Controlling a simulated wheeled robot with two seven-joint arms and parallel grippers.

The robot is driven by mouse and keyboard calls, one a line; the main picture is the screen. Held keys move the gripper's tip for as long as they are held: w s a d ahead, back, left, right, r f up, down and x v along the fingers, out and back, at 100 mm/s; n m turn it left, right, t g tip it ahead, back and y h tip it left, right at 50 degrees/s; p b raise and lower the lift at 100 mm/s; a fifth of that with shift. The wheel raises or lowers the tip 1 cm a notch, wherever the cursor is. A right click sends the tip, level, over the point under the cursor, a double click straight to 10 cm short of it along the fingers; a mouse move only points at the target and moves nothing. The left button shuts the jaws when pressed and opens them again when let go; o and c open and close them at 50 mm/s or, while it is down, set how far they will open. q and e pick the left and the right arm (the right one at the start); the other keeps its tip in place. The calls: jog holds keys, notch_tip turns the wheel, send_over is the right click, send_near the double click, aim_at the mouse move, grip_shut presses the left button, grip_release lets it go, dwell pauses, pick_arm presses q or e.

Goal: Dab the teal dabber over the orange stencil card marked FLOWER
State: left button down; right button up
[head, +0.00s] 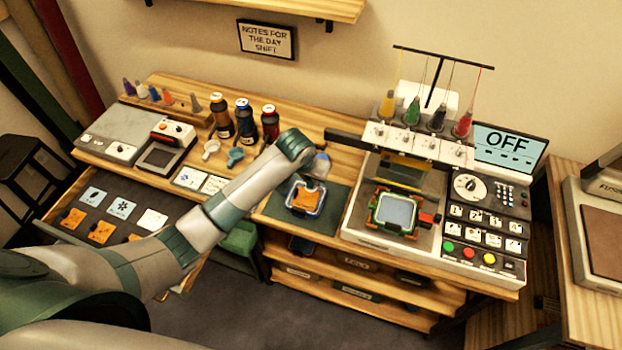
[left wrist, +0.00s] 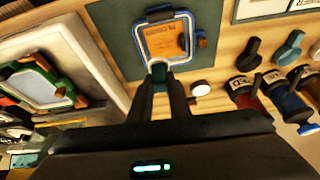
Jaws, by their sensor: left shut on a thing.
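The orange stencil card (head: 305,199) lies inside a blue-rimmed frame (head: 289,207) on a dark green mat. It also shows in the left wrist view (left wrist: 165,42), where its lettering is too small to read surely. My left gripper (left wrist: 161,88) is shut on the teal dabber (left wrist: 158,72), whose teal end shows between the fingertips at the card's near edge in that view. I cannot tell whether it touches the card. In the head view my left arm reaches in from the left and its hand is above and beyond the card. My right gripper is not in view.
An embroidery machine (head: 400,150) with a green-and-red hoop (head: 372,211) stands right of the mat. An open drawer (head: 60,237) holds several cards. The dark green mat (head: 330,225) is bare around the frame.

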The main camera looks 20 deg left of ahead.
aim_at(308, 187)
pick_arm(q)
jog(key=shift+f, duration=0.15)
jog(key=shift+w+a+f+b, duration=0.1)
jog(key=shift+a+f+b, duration=0.2)
jog(key=shift+f, duration=0.65)
jog(key=shift+w+a+f+b, duration=0.15)
jog(key=shift+f+b, duration=0.25)
jog(key=shift+f, duration=0.5)
jog(key=shift+w+a+f+b, duration=0.15)
jog(key=shift+f+b, duration=0.2)
jog(key=shift+f, duration=0.6)
jog(key=shift+f, duration=0.5)
jog(key=shift+s+f, duration=0.2)
dwell(2.0)
jog(key=shift+r, duration=0.1)
jog(key=shift+w+r+p, duration=0.15)
jog(key=shift+r+p, duration=0.95)
jog(key=shift+r, duration=2.45)
